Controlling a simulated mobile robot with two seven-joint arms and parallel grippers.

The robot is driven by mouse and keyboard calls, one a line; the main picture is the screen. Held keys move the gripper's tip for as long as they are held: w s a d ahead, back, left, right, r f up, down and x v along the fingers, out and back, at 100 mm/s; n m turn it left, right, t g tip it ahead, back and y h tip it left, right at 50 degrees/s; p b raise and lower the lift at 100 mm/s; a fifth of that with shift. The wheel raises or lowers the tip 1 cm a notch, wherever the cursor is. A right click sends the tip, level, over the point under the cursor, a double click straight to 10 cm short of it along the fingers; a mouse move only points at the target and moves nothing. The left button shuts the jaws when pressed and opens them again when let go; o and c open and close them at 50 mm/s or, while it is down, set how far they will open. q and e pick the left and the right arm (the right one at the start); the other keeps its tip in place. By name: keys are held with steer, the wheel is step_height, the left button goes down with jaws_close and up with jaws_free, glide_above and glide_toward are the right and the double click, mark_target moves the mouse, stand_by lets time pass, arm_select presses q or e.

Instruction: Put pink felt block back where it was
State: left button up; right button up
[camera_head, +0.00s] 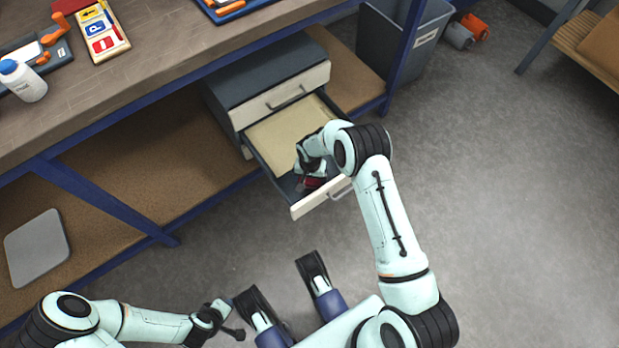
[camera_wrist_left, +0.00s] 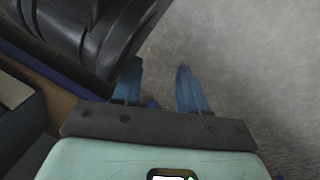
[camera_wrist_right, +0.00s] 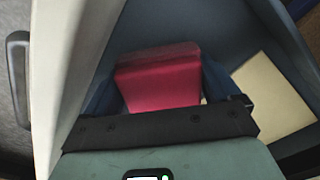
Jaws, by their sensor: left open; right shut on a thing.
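The pink felt block (camera_wrist_right: 160,78) is inside the open drawer (camera_head: 312,204), near the drawer's front. It shows as a small dark red patch in the head view (camera_head: 311,184). My right gripper (camera_head: 309,180) reaches down into the drawer and is shut on the block; in the right wrist view the block sits between the fingers. I cannot tell whether the block touches the drawer floor. My left gripper (camera_wrist_left: 160,90) is open and empty, with floor between its blue fingers. In the head view it is low, left of the middle (camera_head: 232,318).
The drawer unit (camera_head: 262,72) stands under the workbench (camera_head: 170,60), with a beige sheet (camera_head: 285,130) lying in the drawer. A grey bin (camera_head: 385,50) stands right of it. A bottle (camera_head: 22,80) and sign boards are on the bench.

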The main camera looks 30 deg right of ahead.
steer(key=o, duration=0.7)
steer(key=shift+c, duration=0.2)
steer(key=shift+r, duration=0.45)
step_height(320, 180, up, 7)
steer(key=shift+r+p, duration=0.1)
steer(key=shift+p, duration=1)
arm_select(q)
steer(key=shift+t, duration=0.4)
steer(key=r, duration=0.1)
steer(key=w+d+r, duration=0.1)
steer(key=r, duration=0.1)
steer(key=r+p, duration=0.1)
steer(key=shift+w+d+r, duration=0.3)
steer(key=shift+r, duration=0.1)
arm_select(e)
step_height(320, 180, up, 4)
steer(key=shift+r, duration=0.1)
